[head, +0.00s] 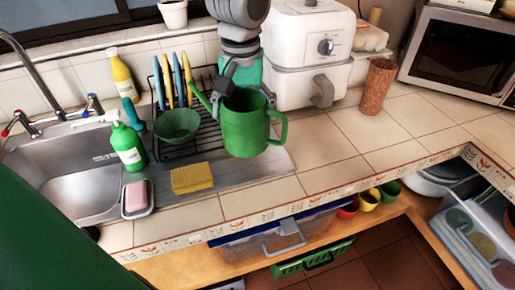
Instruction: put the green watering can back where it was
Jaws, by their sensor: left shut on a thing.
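The green watering can (246,128) is upright in the middle of the head view, with its spout to the left and its handle to the right. My left gripper (228,88) comes down from the top of the view and is shut on the can near its rim. The fingertips are partly hidden against the can. The can appears in front of the dish rack's right end and the counter; I cannot tell its exact height above them. My right gripper is not in view.
A dish rack (200,146) with a green bowl (178,126) and several upright utensils stands left of the can. A yellow sponge (192,178), green soap bottle (128,148) and sink (75,165) are nearby. A white air fryer (300,50) stands behind. Tiled counter (340,135) to the right is clear.

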